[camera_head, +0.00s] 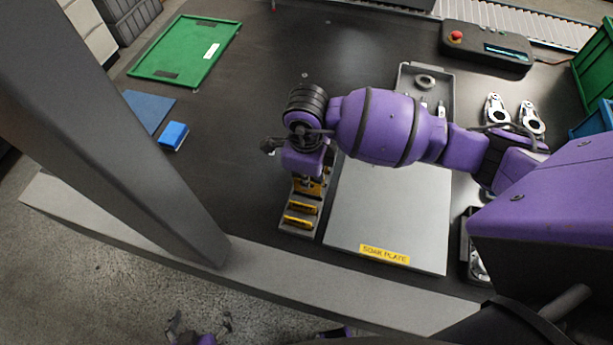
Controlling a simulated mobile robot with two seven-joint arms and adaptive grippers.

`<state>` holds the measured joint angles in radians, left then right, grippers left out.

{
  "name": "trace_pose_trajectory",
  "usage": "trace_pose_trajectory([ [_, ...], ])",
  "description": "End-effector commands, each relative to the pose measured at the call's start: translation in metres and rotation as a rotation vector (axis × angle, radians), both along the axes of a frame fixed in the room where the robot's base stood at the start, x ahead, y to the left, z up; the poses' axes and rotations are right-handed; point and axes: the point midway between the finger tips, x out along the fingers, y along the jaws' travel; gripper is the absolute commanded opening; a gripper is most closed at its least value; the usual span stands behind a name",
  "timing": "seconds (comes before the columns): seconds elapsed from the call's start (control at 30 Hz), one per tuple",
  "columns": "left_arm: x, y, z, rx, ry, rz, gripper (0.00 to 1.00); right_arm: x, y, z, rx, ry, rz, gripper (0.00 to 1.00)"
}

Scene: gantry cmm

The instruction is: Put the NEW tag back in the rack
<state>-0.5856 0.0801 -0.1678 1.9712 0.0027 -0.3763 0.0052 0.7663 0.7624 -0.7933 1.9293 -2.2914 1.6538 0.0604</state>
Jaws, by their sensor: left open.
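A narrow grey rack (284,228) stands near the table's front edge, left of the grey plate. Yellow tags with dark markings sit in its slots, one at the front (297,221) and one behind it (303,207). More yellow shows further back, under my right gripper (307,184). I cannot read which tag is NEW. My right gripper points down over the rear part of the rack; its own wrist hides its fingertips and anything between them. My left gripper (200,322) is at the bottom edge, off the table, with its fingers spread and nothing between them.
A large grey plate (390,215) with a yellow label lies right of the rack. A grey tray (408,76) holding a ring is behind it. A green tray (150,65), blue mat (147,110) and blue block (173,135) lie left. A grey post crosses the left side.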

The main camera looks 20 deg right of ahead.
Motion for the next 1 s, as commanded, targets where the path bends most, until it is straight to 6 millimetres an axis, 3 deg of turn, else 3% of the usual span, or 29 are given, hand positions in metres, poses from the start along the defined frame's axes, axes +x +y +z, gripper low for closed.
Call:
trace_pose_trajectory([
  [1.0, -0.0014, -0.0005, -0.0002, 0.001, 0.003, -0.006, 0.77, 0.0002, 0.0001, -0.0052, 0.0, 0.0, 0.0, 0.0],
])
